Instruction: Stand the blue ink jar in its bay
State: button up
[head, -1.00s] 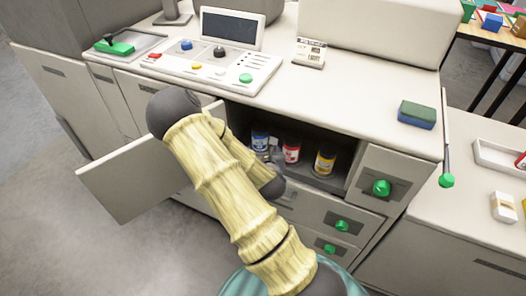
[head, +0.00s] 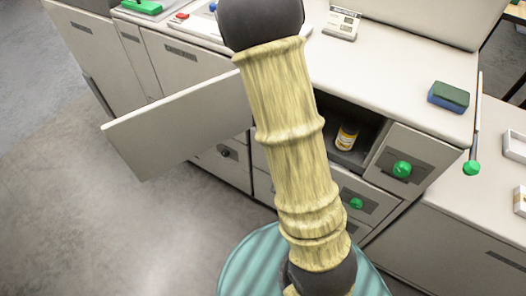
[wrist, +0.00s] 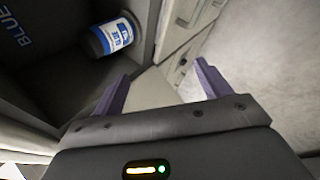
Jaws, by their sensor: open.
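The blue ink jar (wrist: 112,36), with a blue and white label and a dark end, is in the dark cubby at the upper left of the wrist view. The word BLUE (wrist: 14,30) is marked on a dark surface of the cubby, apart from the jar in the picture. My gripper (wrist: 160,75) is open and empty, its two purple fingers spread. The jar lies beyond the left finger, not between the fingers. In the head view my arm hides the gripper and the blue jar.
A yellow-labelled jar (head: 347,137) stands in the open cubby, right of my arm. An open cabinet door (head: 180,122) juts out at left. A drawer front with a green knob (head: 401,169) is right of the cubby. A sponge (head: 449,96) lies on the counter.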

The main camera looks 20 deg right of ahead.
jog(key=s+a+r+m+g+y, duration=0.2)
jog(key=s+a+r+m+g, duration=0.2)
jog(key=s+a+r+m, duration=0.4)
jog(key=s+r+m, duration=0.1)
jog(key=s+m, duration=0.2)
jog(key=m, duration=0.2)
jog(key=shift+s+a+r+m+y, duration=0.15)
jog(key=shift+s+r+m+y, duration=0.15)
jog(key=shift+m+y, duration=0.1)
